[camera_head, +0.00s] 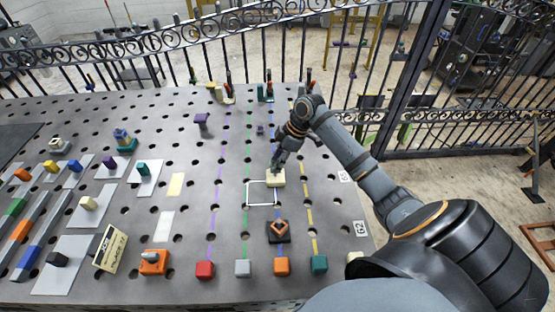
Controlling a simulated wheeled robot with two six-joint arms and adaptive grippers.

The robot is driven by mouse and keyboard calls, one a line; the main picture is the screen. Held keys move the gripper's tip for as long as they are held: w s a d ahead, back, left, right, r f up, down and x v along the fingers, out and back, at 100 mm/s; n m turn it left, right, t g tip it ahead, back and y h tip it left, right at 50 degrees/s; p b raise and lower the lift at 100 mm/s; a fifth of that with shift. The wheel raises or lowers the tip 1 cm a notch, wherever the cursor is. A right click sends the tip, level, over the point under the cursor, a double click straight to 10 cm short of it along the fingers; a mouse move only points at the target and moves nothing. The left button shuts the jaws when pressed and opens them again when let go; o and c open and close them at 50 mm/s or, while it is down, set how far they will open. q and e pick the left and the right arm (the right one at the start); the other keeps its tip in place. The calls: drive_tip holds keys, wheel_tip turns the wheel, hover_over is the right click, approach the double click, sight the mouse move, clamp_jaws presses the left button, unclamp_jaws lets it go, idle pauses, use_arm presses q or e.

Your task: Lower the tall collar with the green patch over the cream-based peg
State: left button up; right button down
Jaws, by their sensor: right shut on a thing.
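The cream base (276,178) of the peg sits on the grey perforated table, at the top edge of a white square outline. Its peg is mostly hidden at this size. My right gripper (277,163) points down directly over this base. It is shut on a small greyish piece, which I take for the tall collar. Its green patch cannot be made out, and I cannot tell whether it is around the peg or just above it. My left gripper is not in view.
A dark base with an orange ring (279,229) stands in front. An orange base with a grey peg (154,262) is at front left. Coloured blocks, including a red one (205,269), line the front. Several pieces stand on the left. A railing (200,45) runs behind.

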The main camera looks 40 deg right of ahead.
drive_tip(key=shift+f, duration=0.1)
drive_tip(key=c, duration=0.8)
unclamp_jaws()
drive_tip(key=shift+c, duration=0.2)
drive_tip(key=v, duration=1.2)
